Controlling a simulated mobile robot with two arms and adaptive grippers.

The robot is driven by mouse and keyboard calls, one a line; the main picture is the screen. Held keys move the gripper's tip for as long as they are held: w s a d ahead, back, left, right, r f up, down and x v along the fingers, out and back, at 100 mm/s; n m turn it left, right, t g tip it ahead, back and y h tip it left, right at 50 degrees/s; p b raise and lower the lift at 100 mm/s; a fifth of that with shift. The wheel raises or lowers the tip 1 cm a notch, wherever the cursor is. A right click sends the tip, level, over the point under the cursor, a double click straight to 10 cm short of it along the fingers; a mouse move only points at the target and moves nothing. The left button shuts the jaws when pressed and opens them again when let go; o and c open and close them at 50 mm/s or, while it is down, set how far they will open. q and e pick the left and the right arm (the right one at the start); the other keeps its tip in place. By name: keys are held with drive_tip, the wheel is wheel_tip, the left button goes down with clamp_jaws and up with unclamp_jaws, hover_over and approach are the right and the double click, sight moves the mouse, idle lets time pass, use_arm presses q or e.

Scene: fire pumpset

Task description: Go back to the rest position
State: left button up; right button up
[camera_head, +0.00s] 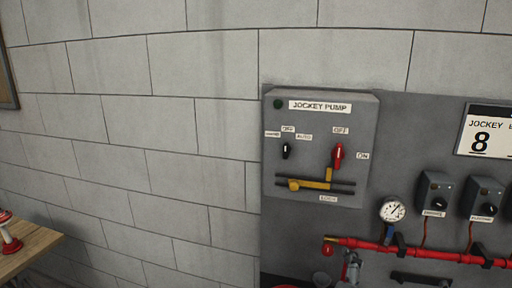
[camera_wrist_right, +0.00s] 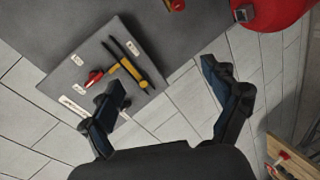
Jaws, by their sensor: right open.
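The grey jockey pump box (camera_head: 320,180) hangs on the wall in the head view, right of the middle. It carries a small black knob (camera_head: 287,150), a red switch handle (camera_head: 338,156) and a yellow lever (camera_head: 310,184) on dark bars. In the wrist view the box (camera_wrist_right: 75,90) shows rotated, with the red handle (camera_wrist_right: 93,77) and the yellow lever (camera_wrist_right: 130,70). My right gripper (camera_wrist_right: 161,78) has its two dark fingers spread with nothing between them. Its left finger overlaps the box's edge in the picture; contact cannot be told. My left gripper is in no view.
A pressure gauge (camera_head: 392,209), small control boxes (camera_head: 435,191) and a red pipe (camera_head: 430,254) sit right of and below the box. A wooden table (camera_head: 30,247) with a red-and-white object (camera_head: 9,232) stands at lower left. The block wall (camera_head: 130,130) is bare.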

drive_tip(key=s+d+f+m+g+y, duration=0.25)
drive_tip(key=s+f+m+g, duration=0.25)
drive_tip(key=s+f, duration=0.75)
drive_tip(key=s+d+f+m+g+y, duration=0.1)
drive_tip(key=s+d+f+m+g, duration=0.3)
drive_tip(key=s+f, duration=0.85)
drive_tip(key=w+a+f+m+g+b, duration=0.2)
drive_tip(key=f+b, duration=0.6)
drive_tip(key=f, duration=2.8)
use_arm(q)
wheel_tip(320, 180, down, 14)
drive_tip(key=b, duration=0.6)
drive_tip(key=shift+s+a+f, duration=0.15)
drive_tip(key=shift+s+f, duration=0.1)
use_arm(e)
drive_tip(key=s+d+f, duration=0.2)
drive_tip(key=s+f, duration=0.6)
drive_tip(key=f, duration=0.3)
drive_tip(key=s+d+f+n+g, duration=0.1)
drive_tip(key=s+f, duration=0.7)
drive_tip(key=f, duration=0.4)
drive_tip(key=shift+d+f, duration=0.2)
drive_tip(key=shift+d, duration=0.15)
